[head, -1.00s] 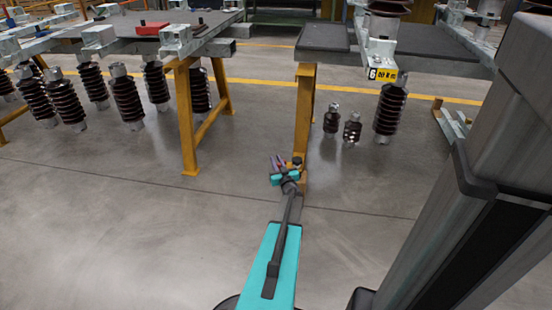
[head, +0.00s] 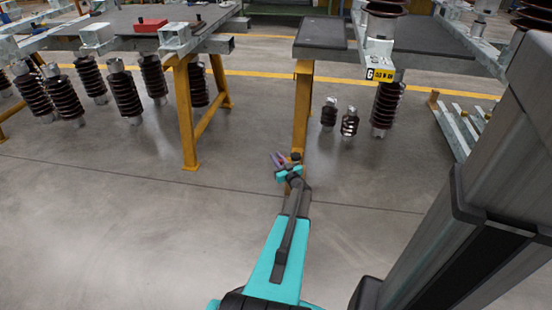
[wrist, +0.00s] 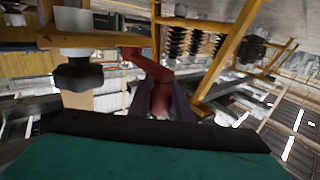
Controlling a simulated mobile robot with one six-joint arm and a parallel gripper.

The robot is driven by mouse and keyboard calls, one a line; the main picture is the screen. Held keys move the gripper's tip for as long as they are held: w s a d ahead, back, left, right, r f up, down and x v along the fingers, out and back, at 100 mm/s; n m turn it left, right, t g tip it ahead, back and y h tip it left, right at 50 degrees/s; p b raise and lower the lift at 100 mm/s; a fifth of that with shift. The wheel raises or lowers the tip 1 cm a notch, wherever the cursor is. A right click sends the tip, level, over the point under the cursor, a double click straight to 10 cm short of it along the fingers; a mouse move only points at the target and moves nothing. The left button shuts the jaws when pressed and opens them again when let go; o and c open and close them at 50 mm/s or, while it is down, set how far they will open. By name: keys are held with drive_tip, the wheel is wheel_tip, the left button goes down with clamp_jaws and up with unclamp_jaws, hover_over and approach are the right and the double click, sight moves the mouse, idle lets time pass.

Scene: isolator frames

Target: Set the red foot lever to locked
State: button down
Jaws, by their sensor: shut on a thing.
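The red foot lever (wrist: 148,66) is a bent red piece at the foot of a yellow stand in the wrist view. Its lower end goes down between the two purple fingers of my gripper (wrist: 163,98), which is shut on it. In the head view my gripper (head: 283,163) is low, at the bottom of the yellow table leg (head: 301,112). There the lever is too small and too covered to make out. Whether the lever is at its locked setting cannot be told.
A dark round foot (wrist: 78,76) on a pale stem is left of the lever. Small ribbed insulators (head: 348,122) stand on the floor right of the leg. A second yellow trestle (head: 187,120) is to the left. The floor in front is clear.

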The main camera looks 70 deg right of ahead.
drive_tip(key=shift+s+d, duration=0.1)
drive_tip(key=shift+s, duration=0.2)
drive_tip(key=c, duration=1.7)
unclamp_jaws()
drive_tip(key=shift+o, duration=0.4)
drive_tip(key=shift+w, duration=0.1)
drive_tip(key=p+v, duration=0.3)
drive_tip(key=v, duration=1)
drive_tip(key=shift+s+a, duration=0.25)
drive_tip(key=shift+a, duration=0.1)
drive_tip(key=shift+r, duration=0.1)
